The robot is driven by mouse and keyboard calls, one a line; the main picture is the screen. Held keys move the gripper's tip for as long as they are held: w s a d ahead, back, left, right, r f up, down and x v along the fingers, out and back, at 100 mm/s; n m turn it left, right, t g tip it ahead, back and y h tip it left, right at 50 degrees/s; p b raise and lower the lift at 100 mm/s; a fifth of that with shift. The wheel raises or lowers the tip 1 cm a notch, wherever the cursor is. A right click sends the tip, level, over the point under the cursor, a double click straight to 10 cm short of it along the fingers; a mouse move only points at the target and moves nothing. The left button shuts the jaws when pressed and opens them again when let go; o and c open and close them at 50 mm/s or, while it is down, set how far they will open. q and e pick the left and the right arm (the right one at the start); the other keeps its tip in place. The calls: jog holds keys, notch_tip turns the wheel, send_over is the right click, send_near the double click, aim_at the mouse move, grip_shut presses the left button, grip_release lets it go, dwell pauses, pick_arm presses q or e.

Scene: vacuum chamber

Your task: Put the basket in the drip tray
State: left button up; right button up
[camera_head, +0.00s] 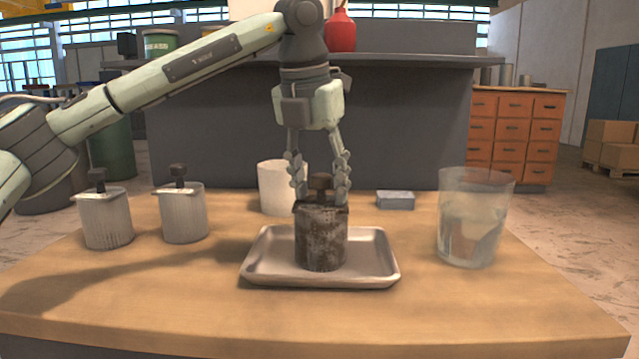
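A dark, rusty, cylindrical basket (321,240) with a dark knob on top stands upright within the metal drip tray (262,272), near its middle. Its bottom appears to rest on the tray floor. My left gripper (320,187) points straight down from above. Its two fingers stand on either side of the knob, close against it, with the tips near the basket's rim. Two lighter grey baskets or canisters with similar knobs, one far left (106,220) and one nearer (184,215), stand left of the tray. My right gripper is not in view.
A white cylinder (276,188) stands behind the tray. A small blue-grey block (395,200) lies behind it to the right. A clear glass beaker (472,220) stands right of the tray. The wooden table (430,315) is bare along its front.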

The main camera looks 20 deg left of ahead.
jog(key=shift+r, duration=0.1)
pick_arm(q)
jog(key=shift+r, duration=0.35)
jog(key=p+v, duration=0.1)
jog(key=v, duration=1)
jog(key=shift+r, duration=0.25)
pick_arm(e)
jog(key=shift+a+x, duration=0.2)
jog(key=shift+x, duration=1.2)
pick_arm(q)
jog(key=shift+s, duration=0.1)
